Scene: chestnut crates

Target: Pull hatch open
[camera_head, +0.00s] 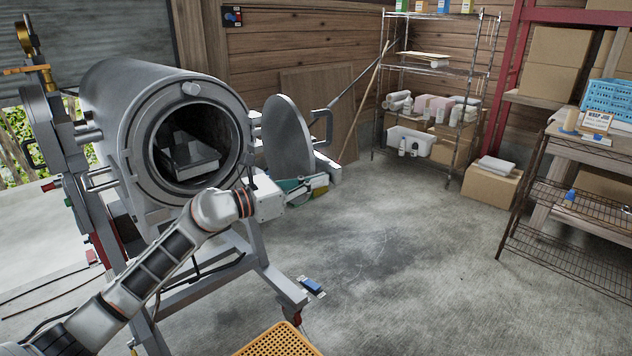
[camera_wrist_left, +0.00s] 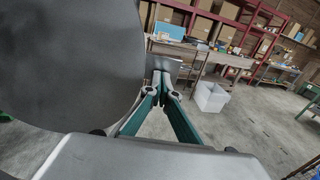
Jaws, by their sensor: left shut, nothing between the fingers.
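The hatch (camera_head: 287,140) is a round grey metal door. It stands swung out to the right of the steel cylinder (camera_head: 125,105), whose round mouth is uncovered and dark inside. The hatch handle (camera_head: 327,124) sticks out on its right side. My left gripper (camera_head: 322,182) is shut and empty, just below the hatch's lower edge. In the left wrist view the hatch (camera_wrist_left: 70,55) fills the upper left, and the teal fingers of my left gripper (camera_wrist_left: 163,82) meet beside its edge. Whether they touch it I cannot tell. My right gripper is not in view.
A metal tray (camera_head: 195,163) lies inside the cylinder. A wire shelf (camera_head: 432,66) with bottles and boxes stands at the back wall. A brown wire rack (camera_head: 570,205) is at the right. A yellow crate (camera_head: 278,342) is at the bottom. The concrete floor in the middle is mostly clear.

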